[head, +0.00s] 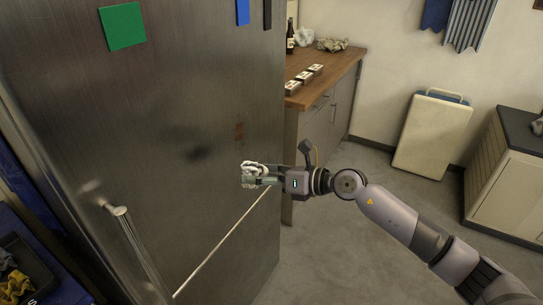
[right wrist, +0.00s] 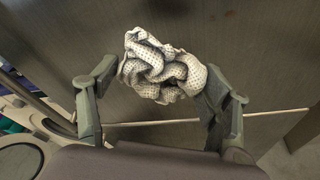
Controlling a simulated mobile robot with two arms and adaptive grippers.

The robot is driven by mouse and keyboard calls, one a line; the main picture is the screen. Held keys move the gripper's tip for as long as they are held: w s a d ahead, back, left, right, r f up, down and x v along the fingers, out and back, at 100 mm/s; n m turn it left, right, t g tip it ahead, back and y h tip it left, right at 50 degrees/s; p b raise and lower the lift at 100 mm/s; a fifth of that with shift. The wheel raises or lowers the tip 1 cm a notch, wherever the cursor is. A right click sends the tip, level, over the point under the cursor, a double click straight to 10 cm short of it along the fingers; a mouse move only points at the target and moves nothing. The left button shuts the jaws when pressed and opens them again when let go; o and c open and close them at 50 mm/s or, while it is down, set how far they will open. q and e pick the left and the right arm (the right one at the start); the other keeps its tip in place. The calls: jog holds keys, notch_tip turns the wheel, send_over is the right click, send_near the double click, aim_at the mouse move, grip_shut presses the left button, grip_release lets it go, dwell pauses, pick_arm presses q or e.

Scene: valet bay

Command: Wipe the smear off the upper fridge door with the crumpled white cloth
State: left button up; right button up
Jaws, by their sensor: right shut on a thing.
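The steel upper fridge door (head: 165,90) fills the left of the head view. A small reddish-brown smear (head: 239,131) is on it, right of a dark blurred patch that looks like a shadow or reflection. My right gripper (head: 256,176) is shut on the crumpled white cloth (head: 250,168), below and slightly right of the smear. In the right wrist view the dotted cloth (right wrist: 160,68) bulges beyond both fingers, in front of the door. I cannot tell whether it touches the door. My left gripper is not in view.
A long door handle (head: 130,235) stands out at lower left, and a pale seam runs below the cloth. Green (head: 123,26) and blue (head: 242,10) magnets are high on the door. A wood-topped counter (head: 345,62) stands just behind; open floor lies at right.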

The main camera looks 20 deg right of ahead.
aim_at(236, 139)
jog(key=w+d+r+m+t+h, duration=0.2)
jog(key=w+d+r+m+t, duration=0.1)
jog(key=w+d+r+t, duration=0.1)
jog(key=shift+a+b+x, duration=0.15)
jog(key=shift+b+x, duration=0.05)
jog(key=shift+x, duration=1.15)
jog(key=shift+a+b+x, duration=0.15)
jog(key=shift+b+x, duration=0.05)
jog(key=shift+x, duration=1.1)
jog(key=shift+w+a+r, duration=0.1)
jog(key=shift+w+a, duration=0.45)
